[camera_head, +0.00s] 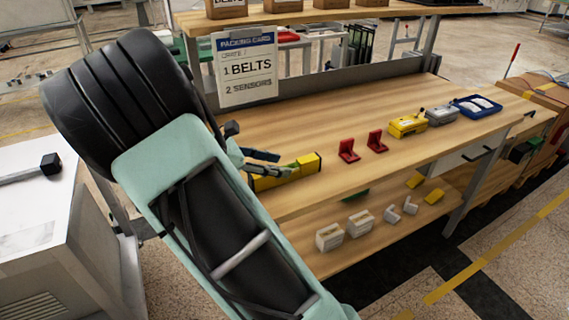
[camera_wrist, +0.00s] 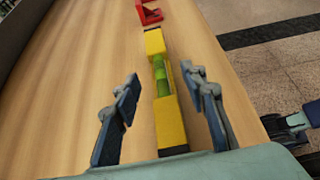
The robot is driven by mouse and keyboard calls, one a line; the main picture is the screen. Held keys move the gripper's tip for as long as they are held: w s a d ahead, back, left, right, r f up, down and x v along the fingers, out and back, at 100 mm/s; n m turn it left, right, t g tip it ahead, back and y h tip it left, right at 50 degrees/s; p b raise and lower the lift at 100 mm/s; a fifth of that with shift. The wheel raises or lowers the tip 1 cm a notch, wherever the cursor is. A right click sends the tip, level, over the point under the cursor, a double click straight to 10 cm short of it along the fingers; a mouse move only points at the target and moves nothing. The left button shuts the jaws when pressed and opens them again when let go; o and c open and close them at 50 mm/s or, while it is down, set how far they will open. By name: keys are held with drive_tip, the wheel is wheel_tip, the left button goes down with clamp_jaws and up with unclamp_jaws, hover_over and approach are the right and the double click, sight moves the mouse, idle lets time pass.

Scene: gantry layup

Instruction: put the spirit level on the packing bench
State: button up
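The spirit level (camera_head: 310,163) is a yellow bar with a green vial. It appears to lie flat on the wooden top of the packing bench (camera_head: 325,112), near the front left. In the wrist view the level (camera_wrist: 170,125) runs lengthwise between the fingers. My gripper (camera_head: 283,163) is at the level's near end. In the wrist view my gripper (camera_wrist: 163,83) is open, with one finger on each side of the level and a gap showing on both sides. My fingers partly cover the level in the head view.
Two red brackets (camera_head: 348,151) stand right of the level. A yellow case (camera_head: 407,125), a grey case (camera_head: 441,116) and a blue tray (camera_head: 492,106) sit farther right. A packing card (camera_head: 246,92) hangs behind. The bench's middle is clear. A lower shelf (camera_head: 385,217) holds small blocks.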

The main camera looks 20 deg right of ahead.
drive_tip(key=p+v, duration=0.1)
drive_tip(key=v, duration=0.7)
drive_tip(key=shift+a+p, duration=0.3)
drive_tip(key=shift+r, duration=0.1)
